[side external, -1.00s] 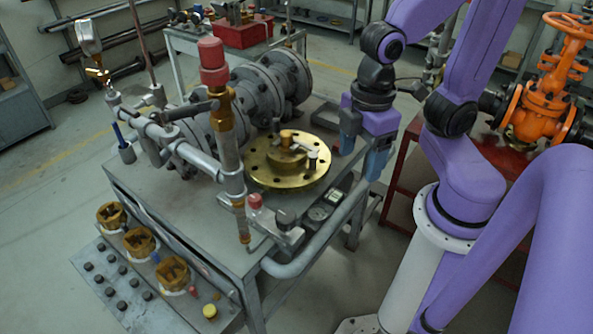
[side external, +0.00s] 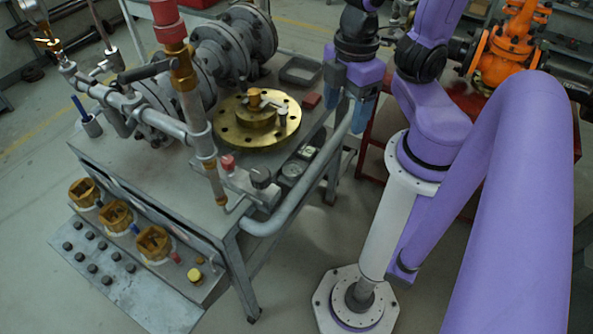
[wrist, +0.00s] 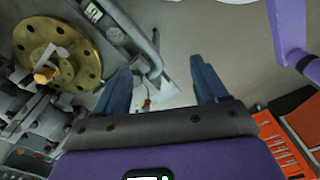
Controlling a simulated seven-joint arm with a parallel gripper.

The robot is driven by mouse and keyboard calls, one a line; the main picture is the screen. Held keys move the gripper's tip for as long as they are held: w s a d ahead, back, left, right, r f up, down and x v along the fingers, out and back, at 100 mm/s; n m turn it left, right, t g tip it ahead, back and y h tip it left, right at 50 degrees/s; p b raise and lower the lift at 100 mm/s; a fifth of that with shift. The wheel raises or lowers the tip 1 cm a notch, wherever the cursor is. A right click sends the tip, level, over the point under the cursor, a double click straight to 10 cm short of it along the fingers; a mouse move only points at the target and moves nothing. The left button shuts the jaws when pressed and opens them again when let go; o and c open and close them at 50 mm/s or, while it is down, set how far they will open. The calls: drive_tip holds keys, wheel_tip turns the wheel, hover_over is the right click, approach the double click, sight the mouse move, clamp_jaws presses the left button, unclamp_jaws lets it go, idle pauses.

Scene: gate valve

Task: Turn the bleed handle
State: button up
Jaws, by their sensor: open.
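A round brass flange (side external: 284,128) lies flat on the grey bench, with bolt holes around its rim. On its raised hub is a small brass-topped fitting (side external: 254,97) with a pale bar handle; I cannot tell for sure that this is the bleed handle. In the wrist view the flange (wrist: 83,72) and brass fitting (wrist: 43,76) are at the upper left. A black lever (side external: 146,71) sits on the pipework to the left. My gripper (side external: 348,108) points down, open and empty, right of the flange by the bench's right edge. Its blue fingers (wrist: 160,80) are apart in the wrist view.
A red-capped upright pipe (side external: 190,100) stands left of the flange. A curved grey pipe (side external: 300,200) runs along the bench's right side. An orange valve (side external: 505,55) stands behind my arm.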

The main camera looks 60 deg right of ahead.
drive_tip(key=c, duration=0.7)
drive_tip(key=shift+o, duration=0.2)
drive_tip(key=w+a+f+n+t, duration=0.1)
drive_tip(key=w+a+n, duration=0.2)
drive_tip(key=w+n, duration=0.5)
drive_tip(key=w+a+f+n+t, duration=0.2)
drive_tip(key=w+n, duration=0.5)
drive_tip(key=w, duration=0.3)
drive_tip(key=w+a+f+n+t, duration=0.1)
drive_tip(key=w+a+n, duration=0.2)
drive_tip(key=w+n, duration=0.55)
drive_tip(key=shift+m+h, duration=0.4)
drive_tip(key=shift+m, duration=0.15)
drive_tip(key=shift+w+r+x, duration=0.1)
drive_tip(key=shift+w+x, duration=0.1)
drive_tip(key=shift+x, duration=2.8)
drive_tip(key=shift+w+r+x, duration=0.1)
drive_tip(key=shift+w+x, duration=0.15)
drive_tip(key=shift+x, duration=2.75)
drive_tip(key=shift+w+r+x, duration=0.1)
drive_tip(key=shift+w+x, duration=0.1)
drive_tip(key=shift+x, duration=2.8)
clamp_jaws()
